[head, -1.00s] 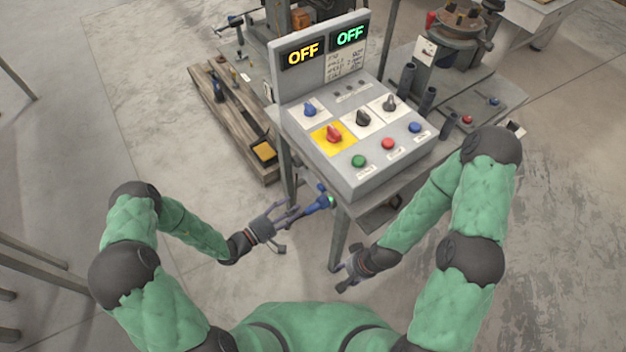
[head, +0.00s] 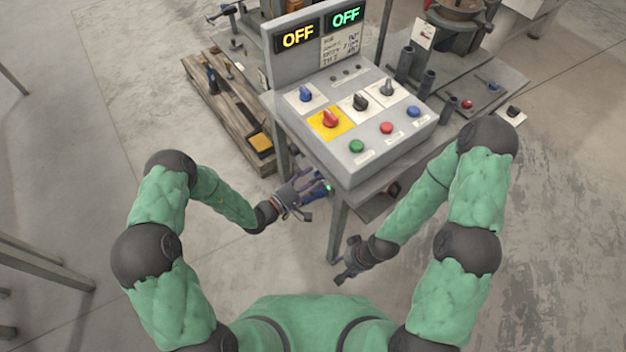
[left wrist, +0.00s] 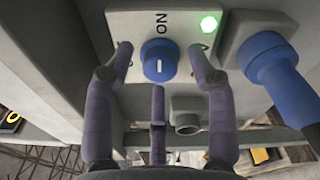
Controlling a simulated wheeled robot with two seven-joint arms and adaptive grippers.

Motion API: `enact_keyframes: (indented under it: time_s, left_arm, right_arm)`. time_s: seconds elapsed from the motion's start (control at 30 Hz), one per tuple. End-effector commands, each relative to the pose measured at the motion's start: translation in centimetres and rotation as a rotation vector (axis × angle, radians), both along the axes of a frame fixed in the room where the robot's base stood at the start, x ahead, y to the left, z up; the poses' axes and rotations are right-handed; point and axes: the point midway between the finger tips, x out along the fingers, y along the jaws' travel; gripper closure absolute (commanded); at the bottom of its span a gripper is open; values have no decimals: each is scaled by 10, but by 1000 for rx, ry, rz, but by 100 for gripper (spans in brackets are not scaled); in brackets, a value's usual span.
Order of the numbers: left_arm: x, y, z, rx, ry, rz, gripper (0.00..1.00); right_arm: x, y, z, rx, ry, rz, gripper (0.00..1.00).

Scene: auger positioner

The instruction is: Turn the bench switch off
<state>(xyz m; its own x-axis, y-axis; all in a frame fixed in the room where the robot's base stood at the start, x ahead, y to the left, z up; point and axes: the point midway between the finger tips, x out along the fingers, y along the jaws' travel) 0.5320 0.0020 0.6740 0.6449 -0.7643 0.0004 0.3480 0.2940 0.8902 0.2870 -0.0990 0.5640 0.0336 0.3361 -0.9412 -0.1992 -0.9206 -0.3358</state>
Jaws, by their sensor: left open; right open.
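In the left wrist view, the bench switch is a blue round knob (left wrist: 159,62) on a pale plate (left wrist: 135,22). Its white mark stands upright in the picture, below the word ON. A green lamp (left wrist: 208,24) is lit at the plate's upper right. My left gripper (left wrist: 161,52) is open, with one finger on each side of the knob; I cannot tell whether they touch it. A finger partly hides another marking to the right. In the head view, my left gripper (head: 315,194) is beneath the bench front and hides the knob. My right gripper (head: 345,271) is open and empty, lower right.
A blue plug (left wrist: 278,65) sits right of the plate, close to a finger. Above, the control console (head: 350,150) has several knobs and buttons, and two displays reading OFF. A bench leg (head: 337,232) stands between my grippers. A wooden pallet (head: 225,110) lies left.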

Motion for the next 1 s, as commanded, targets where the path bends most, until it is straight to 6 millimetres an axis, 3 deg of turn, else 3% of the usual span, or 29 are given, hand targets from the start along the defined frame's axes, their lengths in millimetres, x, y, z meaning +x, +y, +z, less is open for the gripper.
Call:
enact_keyframes:
  time_s: [0.2,0.4,0.77,1.0]
  left_arm:
    - [0,0,0,0,0,0,47]
    - [0,0,0,1,1,0,100]
    - [-1,0,1,-20,30,-1,100]
    - [-1,0,2,-98,140,-1,100]
  right_arm:
    - [0,0,0,0,0,0,51]
    - [0,0,0,0,0,0,51]
    - [0,0,4,0,0,0,51]
    - [0,0,16,0,0,0,51]
